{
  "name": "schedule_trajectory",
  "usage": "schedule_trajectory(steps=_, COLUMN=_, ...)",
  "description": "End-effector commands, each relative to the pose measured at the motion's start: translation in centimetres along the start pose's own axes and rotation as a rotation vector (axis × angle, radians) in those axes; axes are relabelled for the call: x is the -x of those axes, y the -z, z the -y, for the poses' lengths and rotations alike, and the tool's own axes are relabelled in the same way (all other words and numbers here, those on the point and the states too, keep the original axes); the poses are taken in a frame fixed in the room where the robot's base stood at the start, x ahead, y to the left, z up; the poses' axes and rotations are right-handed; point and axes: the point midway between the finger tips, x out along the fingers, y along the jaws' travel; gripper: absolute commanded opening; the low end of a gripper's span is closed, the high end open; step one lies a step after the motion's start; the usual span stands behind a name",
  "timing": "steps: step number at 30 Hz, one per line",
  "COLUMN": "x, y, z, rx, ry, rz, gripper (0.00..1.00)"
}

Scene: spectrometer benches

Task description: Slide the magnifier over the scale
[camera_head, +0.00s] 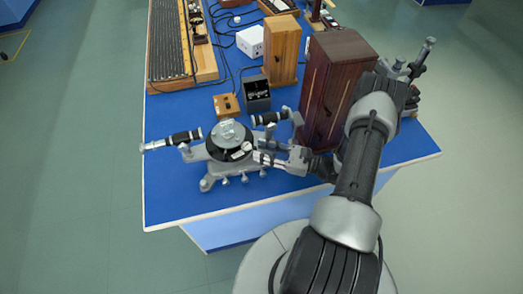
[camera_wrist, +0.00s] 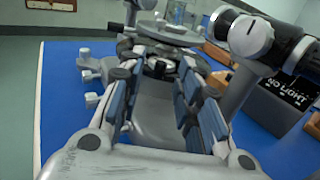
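The spectrometer (camera_head: 210,152) stands on the blue bench near its front edge, with a dark round scale disc and a glass piece (camera_head: 230,133) on top. A small pale-rimmed part, apparently the magnifier (camera_head: 246,146), sits at the disc's right front edge. My gripper (camera_head: 262,158) reaches in from the right, close to that part. In the wrist view, my gripper's fingers (camera_wrist: 158,72) are spread apart, with a small dark round part (camera_wrist: 160,67) between or just beyond the tips. I cannot tell whether the fingers touch it. The scale's marks are too small to read.
The black telescope tube (camera_head: 186,137) sticks out left; another tube (camera_head: 269,118) lies right of the disc, close to my gripper. A tall dark wooden cabinet (camera_head: 335,85) stands behind my arm. A small black box (camera_head: 257,94) stands behind. The bench's left front is clear.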

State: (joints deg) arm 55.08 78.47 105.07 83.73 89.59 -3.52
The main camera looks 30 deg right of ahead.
Motion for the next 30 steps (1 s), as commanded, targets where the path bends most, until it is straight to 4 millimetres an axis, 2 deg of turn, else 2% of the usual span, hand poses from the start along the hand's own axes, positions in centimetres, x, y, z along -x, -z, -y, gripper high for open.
schedule_trajectory(steps=4, x=-0.89, y=-0.01, z=-0.05, rx=0.0, ry=-0.001, rz=0.0, gripper=0.31)
schedule_trajectory(steps=12, x=-1.01, y=-0.02, z=-0.02, rx=0.0, ry=0.0, rz=0.0, gripper=0.31)
schedule_trajectory(steps=26, x=-0.98, y=-0.01, z=-0.02, rx=0.0, ry=0.0, rz=0.0, gripper=0.01)
schedule_trajectory(steps=30, x=-0.98, y=0.0, z=-0.03, rx=0.0, ry=0.0, rz=0.0, gripper=0.0)
